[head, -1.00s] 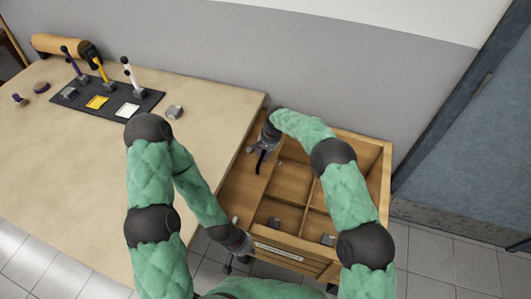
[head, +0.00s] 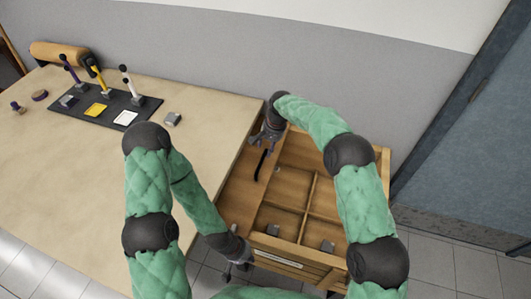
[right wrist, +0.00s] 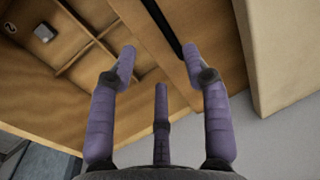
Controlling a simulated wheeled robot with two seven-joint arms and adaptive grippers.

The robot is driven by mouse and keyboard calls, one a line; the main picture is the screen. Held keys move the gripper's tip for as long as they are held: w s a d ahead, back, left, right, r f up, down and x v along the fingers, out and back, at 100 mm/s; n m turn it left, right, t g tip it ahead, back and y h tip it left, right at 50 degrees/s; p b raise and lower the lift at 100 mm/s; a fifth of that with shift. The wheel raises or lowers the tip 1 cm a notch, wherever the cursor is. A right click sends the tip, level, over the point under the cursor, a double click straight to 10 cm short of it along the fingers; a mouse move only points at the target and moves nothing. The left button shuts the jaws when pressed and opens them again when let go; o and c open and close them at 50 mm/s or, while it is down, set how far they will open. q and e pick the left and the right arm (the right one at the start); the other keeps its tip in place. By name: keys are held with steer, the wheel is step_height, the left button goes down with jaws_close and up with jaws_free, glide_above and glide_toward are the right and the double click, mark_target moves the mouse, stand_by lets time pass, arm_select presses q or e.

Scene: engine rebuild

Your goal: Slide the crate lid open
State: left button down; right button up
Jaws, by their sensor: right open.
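The wooden crate (head: 377,163) stands against the right side of the table. Its lid (head: 238,193) is a plain wooden panel with a black bar handle (head: 260,165), lying over the crate's left part. The right part is uncovered and shows divided compartments. My right gripper (head: 266,143) is open and empty at the far end of the handle. In the right wrist view its fingers (right wrist: 158,56) are spread on either side of the line of the black bar (right wrist: 164,25); contact is unclear. My left gripper (head: 236,264) is low by the crate's front left corner, its fingers too small to read.
Small grey blocks (head: 272,229) lie in the compartments. The table (head: 60,165) on the left holds a dark mat (head: 74,108) with colored squares and upright tools, and a loose grey block (head: 173,119). A grey wall stands behind, and a blue door (head: 470,150) is at right.

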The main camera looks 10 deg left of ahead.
steer(key=shift+d+r, duration=0.2)
steer(key=shift+r, duration=0.85)
